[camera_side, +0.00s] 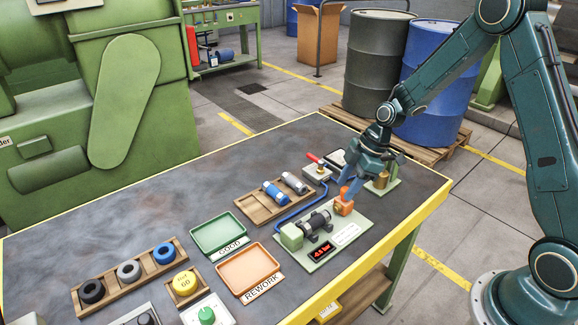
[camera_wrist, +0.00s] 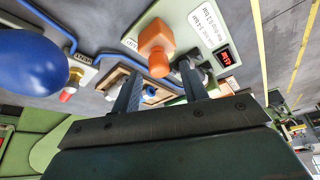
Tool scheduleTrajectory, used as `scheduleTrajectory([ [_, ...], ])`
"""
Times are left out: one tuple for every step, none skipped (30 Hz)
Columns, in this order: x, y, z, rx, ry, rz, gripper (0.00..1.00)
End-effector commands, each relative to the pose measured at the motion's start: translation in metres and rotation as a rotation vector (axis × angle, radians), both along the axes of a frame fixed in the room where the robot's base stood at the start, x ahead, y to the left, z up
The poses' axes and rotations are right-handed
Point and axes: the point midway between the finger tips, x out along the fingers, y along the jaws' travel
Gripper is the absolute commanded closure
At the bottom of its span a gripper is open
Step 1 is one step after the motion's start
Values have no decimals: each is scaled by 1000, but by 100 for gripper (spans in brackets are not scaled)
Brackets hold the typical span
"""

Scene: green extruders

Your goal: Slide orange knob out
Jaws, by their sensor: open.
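The orange knob (camera_side: 343,206) stands at the back end of a pale green base plate (camera_side: 352,222), beyond a dark cylindrical unit (camera_side: 315,222). In the wrist view the orange knob (camera_wrist: 156,40) has a blocky body and a rounded end facing my gripper. My gripper (camera_side: 348,190) is low over the plate, close to the knob. In the wrist view my gripper (camera_wrist: 158,72) is open, with one finger on each side of the knob's rounded end. I cannot tell whether either finger touches it. Nothing is held.
A red-handled valve (camera_side: 316,160) and a blue hose (camera_side: 292,212) are close by. A wooden tray (camera_side: 258,209) holds blue and white cylinders. The green GOOD tray (camera_side: 218,233) and orange REWORK tray (camera_side: 249,270) are nearer the front. A large blue rounded object (camera_wrist: 30,65) is left in the wrist view.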

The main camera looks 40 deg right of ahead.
Motion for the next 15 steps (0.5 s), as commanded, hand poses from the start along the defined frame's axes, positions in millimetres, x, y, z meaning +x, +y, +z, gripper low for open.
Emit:
scheduleTrajectory([
  [0,0,4,0,-2,0,56],
  [0,0,5,0,-2,1,56],
  [0,0,7,0,-2,1,56],
  [0,0,9,1,-1,1,56],
  [0,0,10,1,-1,1,56],
  [0,0,12,0,-2,1,56],
  [0,0,13,0,-2,1,56],
  [0,0,14,1,-2,1,56],
  [0,0,14,1,-2,1,56],
  [0,0,15,1,-2,1,56],
  [0,0,15,1,-2,1,56],
  [0,0,15,1,-1,1,56],
  [0,0,15,1,-1,1,56],
  [0,0,15,2,-1,1,56],
  [0,0,15,2,-1,1,56],
])
